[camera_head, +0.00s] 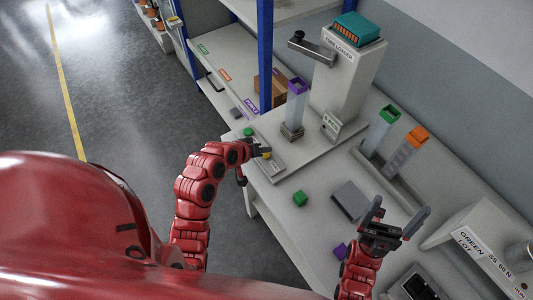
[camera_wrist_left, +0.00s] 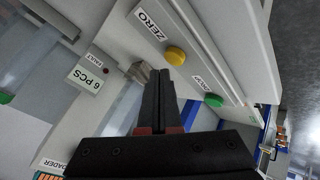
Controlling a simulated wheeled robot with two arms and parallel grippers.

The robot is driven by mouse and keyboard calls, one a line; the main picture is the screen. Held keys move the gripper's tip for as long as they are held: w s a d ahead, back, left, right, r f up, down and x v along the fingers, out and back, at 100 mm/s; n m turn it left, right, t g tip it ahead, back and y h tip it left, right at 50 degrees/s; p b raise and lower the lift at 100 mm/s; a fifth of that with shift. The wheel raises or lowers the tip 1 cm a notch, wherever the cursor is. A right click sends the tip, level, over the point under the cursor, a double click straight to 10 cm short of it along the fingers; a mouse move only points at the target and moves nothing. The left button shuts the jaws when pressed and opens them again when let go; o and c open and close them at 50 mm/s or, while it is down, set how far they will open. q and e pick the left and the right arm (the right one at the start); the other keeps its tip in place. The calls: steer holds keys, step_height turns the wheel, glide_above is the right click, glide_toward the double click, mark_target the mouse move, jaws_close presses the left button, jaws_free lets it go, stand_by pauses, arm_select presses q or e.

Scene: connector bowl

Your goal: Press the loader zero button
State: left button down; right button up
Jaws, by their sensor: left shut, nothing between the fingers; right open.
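The loader (camera_head: 345,85) stands on the table, with a panel at its front left. The yellow button (camera_wrist_left: 175,56) sits on that panel beside a ZERO label (camera_wrist_left: 152,24); part of it shows in the head view (camera_head: 267,155). A green button (camera_wrist_left: 213,100) sits further along the same panel, also visible in the head view (camera_head: 248,132). My left gripper (camera_head: 266,149) is shut and empty over the panel. In the left wrist view its fingertips (camera_wrist_left: 158,74) appear just beside the yellow button; I cannot tell if they touch it. My right gripper (camera_head: 401,214) is open and empty at the lower right.
A purple-topped clear tube (camera_head: 296,100) stands in front of the loader. Green-topped (camera_head: 380,128) and orange-topped (camera_head: 406,152) tubes stand in a tray to the right.

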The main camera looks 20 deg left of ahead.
mark_target(264, 157)
stand_by(0.4)
arm_select(q)
steer(key=shift+f+b, duration=0.35)
steer(key=shift+f, duration=0.05)
steer(key=shift+f+b, duration=0.4)
steer(key=shift+f, duration=0.15)
stand_by(0.6)
steer(key=shift+r+p, duration=0.5)
steer(key=shift+r, duration=0.45)
steer(key=shift+r, duration=0.1)
steer(key=shift+r+p, duration=1.3)
steer(key=shift+r, duration=1.15)
steer(key=shift+f, duration=0.1)
